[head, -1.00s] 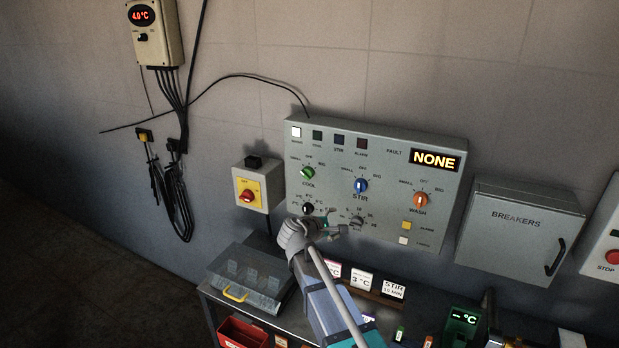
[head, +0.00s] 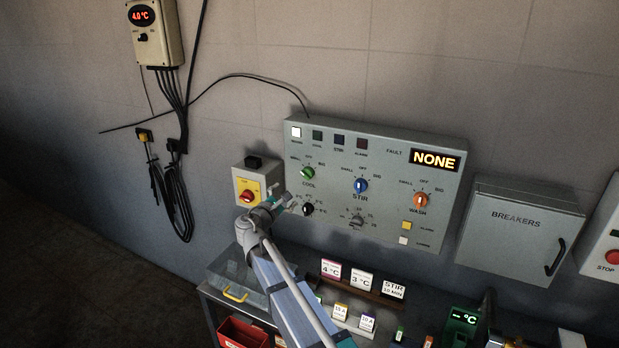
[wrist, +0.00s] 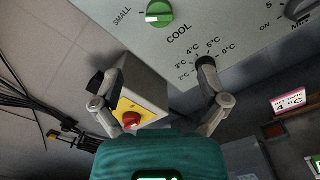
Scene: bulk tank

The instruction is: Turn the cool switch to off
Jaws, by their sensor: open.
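The cool switch is a green knob (head: 308,173) at the upper left of the grey control panel (head: 385,150), with SMALL, OFF and BIG marked around it. In the wrist view the green knob (wrist: 159,13) is at the top edge, partly cut off, beyond my fingertips. My gripper (head: 286,201) is below and left of the knob, near the panel's lower left edge. In the wrist view my gripper (wrist: 152,75) has its fingers spread wide with nothing between them. It appears apart from the green knob.
A black temperature dial (wrist: 206,62) sits just below the cool knob, close to my right finger in the picture. Blue STIR (head: 360,186) and orange WASH (head: 421,200) knobs are to the right.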

